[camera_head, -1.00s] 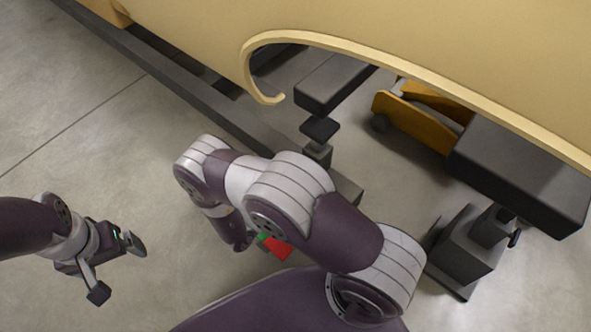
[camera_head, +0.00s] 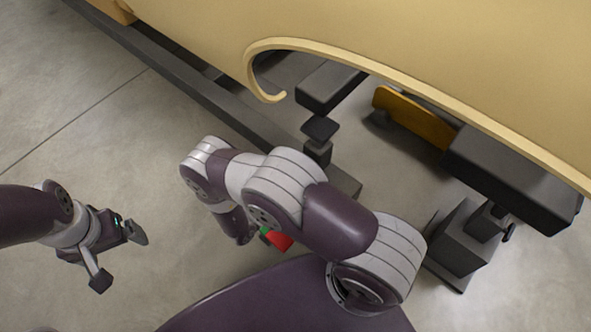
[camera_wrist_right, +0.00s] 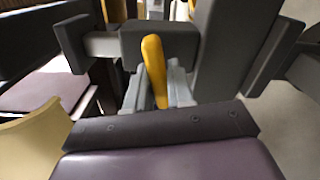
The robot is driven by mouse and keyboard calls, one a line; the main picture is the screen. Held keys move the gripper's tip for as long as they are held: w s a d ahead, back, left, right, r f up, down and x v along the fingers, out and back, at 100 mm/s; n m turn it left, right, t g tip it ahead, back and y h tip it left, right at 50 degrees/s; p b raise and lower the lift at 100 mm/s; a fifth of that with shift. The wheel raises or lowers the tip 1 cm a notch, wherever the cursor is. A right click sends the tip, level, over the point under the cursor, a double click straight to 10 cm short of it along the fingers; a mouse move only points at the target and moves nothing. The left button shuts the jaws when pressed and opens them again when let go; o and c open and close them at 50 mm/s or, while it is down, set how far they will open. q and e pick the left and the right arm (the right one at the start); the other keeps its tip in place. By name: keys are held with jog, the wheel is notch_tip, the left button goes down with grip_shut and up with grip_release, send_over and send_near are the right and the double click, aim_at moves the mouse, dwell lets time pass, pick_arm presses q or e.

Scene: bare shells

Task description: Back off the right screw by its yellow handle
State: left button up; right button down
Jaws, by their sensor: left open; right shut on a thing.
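The yellow handle (camera_wrist_right: 154,68) stands upright, slightly tilted, in the middle of the right wrist view, in front of a dark grey block (camera_wrist_right: 145,40). My right gripper (camera_wrist_right: 158,88) is shut on this handle, with one pale grey finger on each side. In the head view my right arm hides that gripper and the handle. The screw's thread cannot be made out. My left gripper (camera_head: 119,256) is open and empty at the lower left of the head view, above bare floor.
A large pale yellow shell (camera_head: 430,45) with a curled rim spans the top. Dark supports (camera_head: 510,175) stand under it, and an orange panel (camera_head: 412,118) lies behind them. A long dark rail (camera_head: 190,90) runs along the floor. The floor at left is clear.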

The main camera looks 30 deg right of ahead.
jog(key=n, duration=0.3)
jog(key=shift+f+n, duration=0.15)
jog(key=shift+n, duration=0.15)
jog(key=n, duration=0.4)
jog(key=shift+s+f+n, duration=0.1)
jog(key=shift+s+n, duration=0.05)
jog(key=shift+n, duration=0.15)
jog(key=n, duration=0.3)
jog(key=shift+d+n, duration=0.1)
jog(key=shift+n, duration=0.2)
jog(key=shift+s+f+n, duration=0.1)
jog(key=shift+s+n, duration=0.1)
jog(key=shift+n, duration=1.7)
jog(key=c, duration=1.1)
grip_release()
